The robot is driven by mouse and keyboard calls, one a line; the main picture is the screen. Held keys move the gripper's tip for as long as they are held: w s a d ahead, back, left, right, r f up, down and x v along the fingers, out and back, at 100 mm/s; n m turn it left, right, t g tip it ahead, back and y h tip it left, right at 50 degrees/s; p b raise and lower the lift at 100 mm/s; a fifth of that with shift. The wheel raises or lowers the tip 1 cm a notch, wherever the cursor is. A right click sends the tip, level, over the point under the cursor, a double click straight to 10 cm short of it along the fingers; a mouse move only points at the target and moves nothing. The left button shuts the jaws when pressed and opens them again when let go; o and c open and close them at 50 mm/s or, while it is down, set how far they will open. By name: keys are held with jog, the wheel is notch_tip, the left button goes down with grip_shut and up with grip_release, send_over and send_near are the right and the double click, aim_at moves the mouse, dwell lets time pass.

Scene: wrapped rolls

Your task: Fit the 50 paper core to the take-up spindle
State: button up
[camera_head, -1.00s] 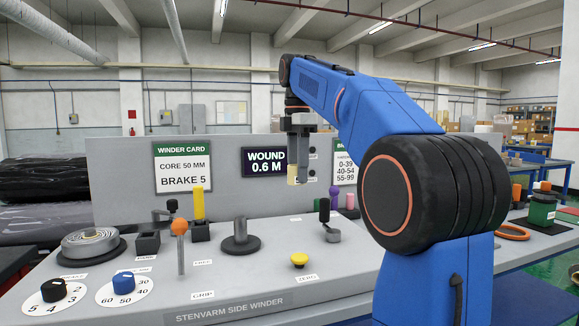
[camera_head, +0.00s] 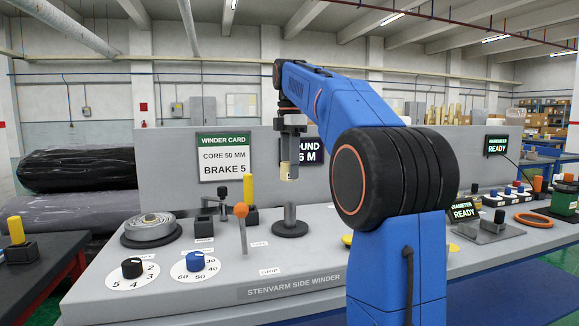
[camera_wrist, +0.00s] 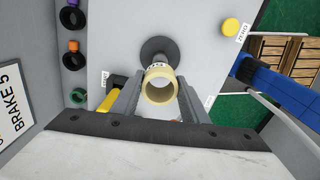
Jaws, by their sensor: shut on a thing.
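My gripper (camera_head: 291,150) points down and is shut on a pale cream paper core (camera_head: 289,171). The take-up spindle (camera_head: 290,216) is a grey post on a dark round flange. In the head view the core hangs above the spindle, apart from it, with a gap between. In the wrist view the core (camera_wrist: 159,92) sits between my fingers with its open end towards the camera. The dark flange (camera_wrist: 158,45) shows just beyond it; the core hides part of the spindle. A small label on the core is not readable with certainty.
A lever with an orange knob (camera_head: 241,211) stands left of the spindle. A black-handled lever and a yellow core (camera_head: 248,188) on a black block are behind it. A wound roll (camera_head: 150,228) is at left; black and blue dials (camera_head: 195,261) are in front. The winder card (camera_head: 222,158) hangs behind.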

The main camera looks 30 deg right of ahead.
send_over(290, 212)
jog(key=w+d, duration=0.1)
jog(key=w, duration=0.1)
jog(key=shift+s+f, duration=0.15)
jog(key=shift+f, duration=1.3)
jog(key=shift+s+f, duration=0.1)
jog(key=shift+f, duration=1.3)
jog(key=shift+f, duration=4.3)
jog(key=o, duration=1.1)
jog(key=shift+o, duration=0.2)
notch_tip(290, 212, up, 17)
jog(key=shift+r, duration=0.2)
